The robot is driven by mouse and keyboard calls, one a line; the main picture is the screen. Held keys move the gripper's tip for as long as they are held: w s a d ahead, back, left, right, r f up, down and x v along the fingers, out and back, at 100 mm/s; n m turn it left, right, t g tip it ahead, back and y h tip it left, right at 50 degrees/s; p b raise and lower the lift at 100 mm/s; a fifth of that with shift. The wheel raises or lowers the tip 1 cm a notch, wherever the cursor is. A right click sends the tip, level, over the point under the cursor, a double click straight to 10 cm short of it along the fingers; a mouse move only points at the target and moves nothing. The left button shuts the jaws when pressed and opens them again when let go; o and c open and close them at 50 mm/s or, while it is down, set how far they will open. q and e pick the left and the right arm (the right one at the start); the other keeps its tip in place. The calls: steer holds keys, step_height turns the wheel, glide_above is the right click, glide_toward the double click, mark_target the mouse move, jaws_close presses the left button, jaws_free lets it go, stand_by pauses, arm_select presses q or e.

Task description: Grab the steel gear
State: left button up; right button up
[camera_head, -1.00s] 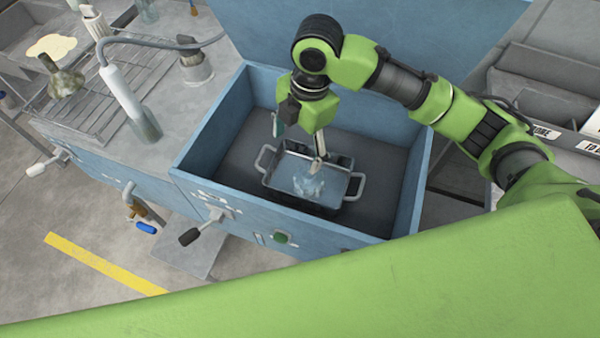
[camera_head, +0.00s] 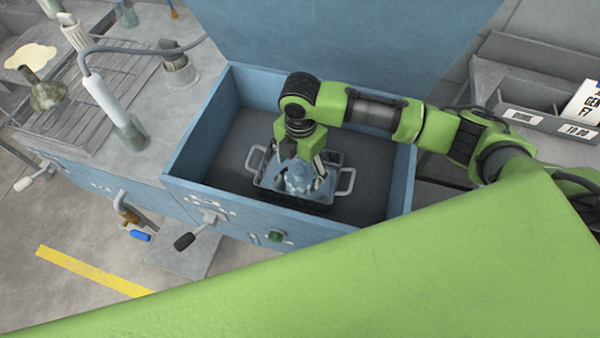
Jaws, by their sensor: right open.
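The steel gear (camera_head: 298,184) appears as a pale, shiny, bluish shape in the basket, partly hidden by my gripper and hard to make out. The basket (camera_head: 344,182) is a small metal one with a loop handle at each end, standing inside the blue wash tank (camera_head: 218,150). My right gripper (camera_head: 301,174) points down into the basket from above. Its fingers are open, one on each side of the pale shape. Whether they touch it cannot be told. My left gripper is not in view.
The tank's raised walls surround the basket, and a blue panel (camera_head: 340,35) rises behind. On the left worktop stand a white nozzle (camera_head: 108,100) with a hose, a wire rack (camera_head: 90,85) and a flask (camera_head: 47,95). Grey bins (camera_head: 530,90) stand at the right.

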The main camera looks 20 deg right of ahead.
step_height(320, 180, down, 2)
steer(key=shift+c, duration=0.5)
steer(key=c, duration=1.3)
steer(key=shift+r, duration=0.1)
steer(key=c, duration=0.5)
steer(key=shift+r, duration=0.1)
